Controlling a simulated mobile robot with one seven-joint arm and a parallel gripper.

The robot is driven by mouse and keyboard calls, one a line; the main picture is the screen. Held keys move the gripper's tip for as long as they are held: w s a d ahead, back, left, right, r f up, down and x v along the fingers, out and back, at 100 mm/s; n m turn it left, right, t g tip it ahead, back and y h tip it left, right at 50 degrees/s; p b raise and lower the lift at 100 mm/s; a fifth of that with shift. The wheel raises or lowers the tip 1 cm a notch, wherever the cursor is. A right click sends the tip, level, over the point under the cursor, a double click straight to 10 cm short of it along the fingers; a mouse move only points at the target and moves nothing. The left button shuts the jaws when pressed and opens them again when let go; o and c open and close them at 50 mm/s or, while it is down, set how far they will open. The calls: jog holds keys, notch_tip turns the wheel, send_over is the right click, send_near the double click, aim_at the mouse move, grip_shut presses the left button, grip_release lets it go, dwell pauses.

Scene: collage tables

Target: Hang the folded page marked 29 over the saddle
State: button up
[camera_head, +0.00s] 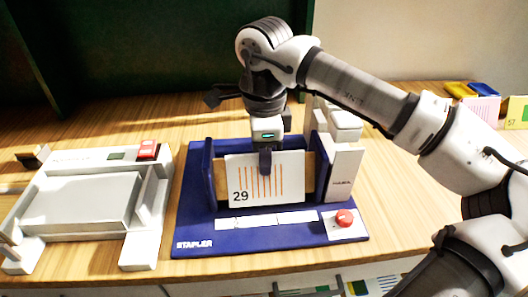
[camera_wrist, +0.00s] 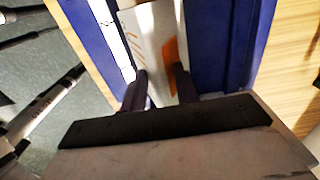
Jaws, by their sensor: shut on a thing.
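The folded page marked 29 (camera_head: 270,190) is white with orange stripes. It is upright, its front face towards the head camera, within the blue stapler (camera_head: 270,246). The wooden saddle (camera_head: 309,175) shows at the sides behind the page. My gripper (camera_head: 265,160) points down at the page's top edge, one finger in front of its face. In the wrist view my gripper (camera_wrist: 161,88) has the page (camera_wrist: 158,35) between its fingers. The fold and the page's back half are hidden, so I cannot tell whether it rests on the saddle.
The stapler has blue side walls, a white block (camera_head: 342,175) on the right and a red button (camera_head: 344,217) at its front right. A grey-white machine (camera_head: 85,205) stands to the left. Coloured cards (camera_head: 483,108) lie at the far right. Bare wood (camera_head: 400,170) lies right of the stapler.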

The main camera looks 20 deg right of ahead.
jog(key=o, duration=1.2)
jog(key=shift+r, duration=0.15)
notch_tip(320, 180, up, 14)
jog(key=p, duration=0.9)
jog(key=shift+f, duration=0.2)
